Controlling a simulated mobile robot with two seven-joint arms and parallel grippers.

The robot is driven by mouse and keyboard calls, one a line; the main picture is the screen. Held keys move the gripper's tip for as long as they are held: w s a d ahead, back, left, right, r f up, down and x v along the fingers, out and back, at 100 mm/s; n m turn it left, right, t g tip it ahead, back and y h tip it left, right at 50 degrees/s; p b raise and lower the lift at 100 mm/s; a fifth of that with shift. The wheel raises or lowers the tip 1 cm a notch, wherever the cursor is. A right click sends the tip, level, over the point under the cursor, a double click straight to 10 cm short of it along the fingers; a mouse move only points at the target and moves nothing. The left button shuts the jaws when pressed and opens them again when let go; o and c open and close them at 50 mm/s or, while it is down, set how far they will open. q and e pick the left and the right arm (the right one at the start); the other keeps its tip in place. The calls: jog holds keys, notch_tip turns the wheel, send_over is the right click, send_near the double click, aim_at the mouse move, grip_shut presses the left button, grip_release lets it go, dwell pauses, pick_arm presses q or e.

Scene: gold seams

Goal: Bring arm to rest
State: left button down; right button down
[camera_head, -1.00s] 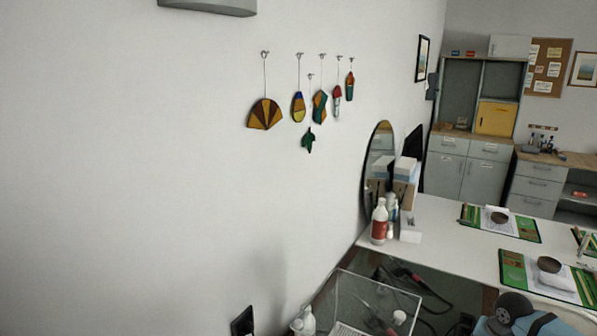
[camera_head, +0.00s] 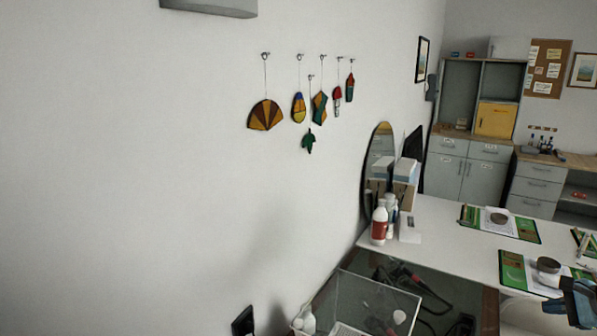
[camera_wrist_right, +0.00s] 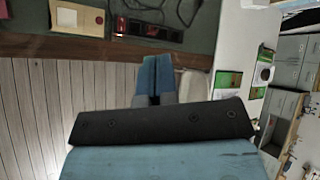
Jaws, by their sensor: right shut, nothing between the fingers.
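My right gripper (camera_head: 578,294) is at the lower right edge of the head view, beside the white worktable (camera_head: 450,225) and close to the nearer green mat (camera_head: 517,274). In the right wrist view its two blue fingers (camera_wrist_right: 154,78) are together, with nothing between them. Beyond them are a wooden edge and the plank floor (camera_wrist_right: 60,115). My left gripper is in neither view.
A clear-sided bin (camera_head: 375,300) stands below the table's left end. Bottles (camera_head: 379,222) and boxes stand near the oval mirror (camera_head: 373,160). Stained-glass pieces (camera_head: 265,115) hang on the wall. Grey cabinets (camera_head: 465,170) stand at the back.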

jog(key=w+d+r+m+t+h, duration=0.35)
jog(key=r+m+t, duration=0.3)
jog(key=m, duration=1.05)
jog(key=w+d+r+m+t+h, duration=0.3)
jog(key=r+m+t, duration=0.35)
jog(key=m, duration=0.95)
jog(key=s+d+f+m+g+h, duration=0.1)
jog(key=d+f+m+g+h, duration=0.3)
jog(key=m, duration=1)
jog(key=s+a+f+g+y, duration=0.2)
jog(key=s+a+f, duration=0.3)
jog(key=a+f, duration=0.65)
jog(key=s+a+f+g+y, duration=0.15)
jog(key=s+a+f, duration=0.35)
jog(key=a+f, duration=0.6)
jog(key=s+a+f+m+y+b, duration=0.1)
jog(key=s+a+f, duration=0.3)
jog(key=s+a, duration=0.4)
jog(key=s+a+f+m+g+y+b, duration=0.1)
jog(key=s+a+f, duration=0.3)
jog(key=s+a, duration=0.4)
jog(key=s+a+f+m+g+y+b, duration=0.1)
jog(key=s+a+f+y, duration=0.2)
jog(key=s+a, duration=0.5)
jog(key=shift+s+a+f, duration=0.3)
jog(key=shift+a+f, duration=0.5)
jog(key=shift+a, duration=0.8)
